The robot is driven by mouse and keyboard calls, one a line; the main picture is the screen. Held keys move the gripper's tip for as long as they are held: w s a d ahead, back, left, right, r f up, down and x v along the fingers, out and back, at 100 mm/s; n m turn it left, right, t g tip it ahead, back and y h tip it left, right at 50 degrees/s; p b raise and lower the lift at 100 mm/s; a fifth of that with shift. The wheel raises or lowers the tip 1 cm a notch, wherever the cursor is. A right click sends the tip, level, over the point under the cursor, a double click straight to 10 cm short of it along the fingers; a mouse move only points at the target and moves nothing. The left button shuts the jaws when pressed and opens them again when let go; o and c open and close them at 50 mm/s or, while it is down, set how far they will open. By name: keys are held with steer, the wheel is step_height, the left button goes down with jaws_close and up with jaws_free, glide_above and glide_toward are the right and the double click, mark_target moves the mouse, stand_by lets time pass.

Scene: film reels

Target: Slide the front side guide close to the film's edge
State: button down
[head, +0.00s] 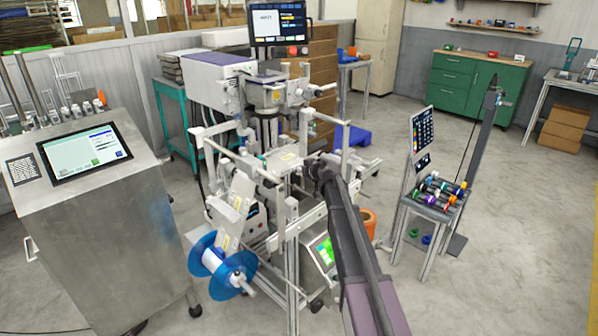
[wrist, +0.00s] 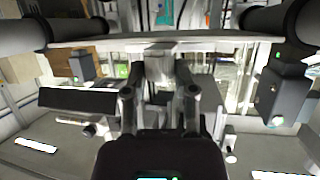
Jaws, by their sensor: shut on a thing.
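The film reel (head: 210,262) has blue flanges and hangs low at the front of the machine in the head view. Pale film (head: 236,212) with printed labels runs up from it. My gripper (head: 312,176) reaches into the machine frame, and the arm hides part of the area around it. In the wrist view my gripper (wrist: 160,78) has its two fingers closed on a light grey block (wrist: 158,64), seemingly the front side guide, just below a long crossbar (wrist: 225,40). The film's edge is not clear there, so I cannot tell the gap between guide and film.
Dark rollers (wrist: 20,34) and sensor boxes (wrist: 284,92) flank my gripper. Upright posts of the machine stand close around it. A steel cabinet with a screen (head: 85,150) stands at left, and a small stand with coloured parts (head: 436,196) at right.

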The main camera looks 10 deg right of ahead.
steer(key=shift+w+a, duration=0.2)
steer(key=shift+w, duration=0.05)
steer(key=shift+c, duration=2)
jaws_free()
steer(key=shift+s, duration=0.1)
